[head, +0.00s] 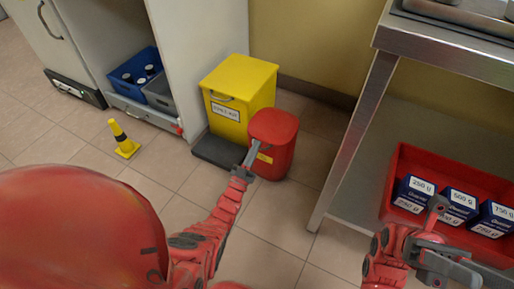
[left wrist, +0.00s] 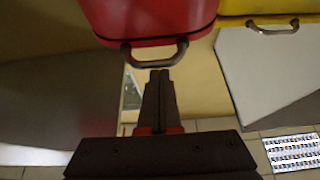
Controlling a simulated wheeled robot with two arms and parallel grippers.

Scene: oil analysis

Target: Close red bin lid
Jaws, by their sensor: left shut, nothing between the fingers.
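The red bin (head: 276,163) stands on the tiled floor, right of the yellow bin. Its red lid (head: 273,125) lies over the top and looks down; I cannot tell whether a small gap remains. My left gripper (head: 252,154) is shut and empty, at the front edge of the red bin. In the left wrist view the lid (left wrist: 150,18) has a metal handle (left wrist: 155,61), and the shut fingertips (left wrist: 159,73) are just below it; contact is unclear. My right gripper (head: 438,206) is over the red tray, its jaws unclear.
The yellow bin (head: 240,82) with its lid down stands directly left of the red bin. A metal table (head: 352,145) is on the right, with a red tray (head: 402,166) of blue boxes on its lower shelf. A yellow and black post (head: 124,142) stands on the floor at left.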

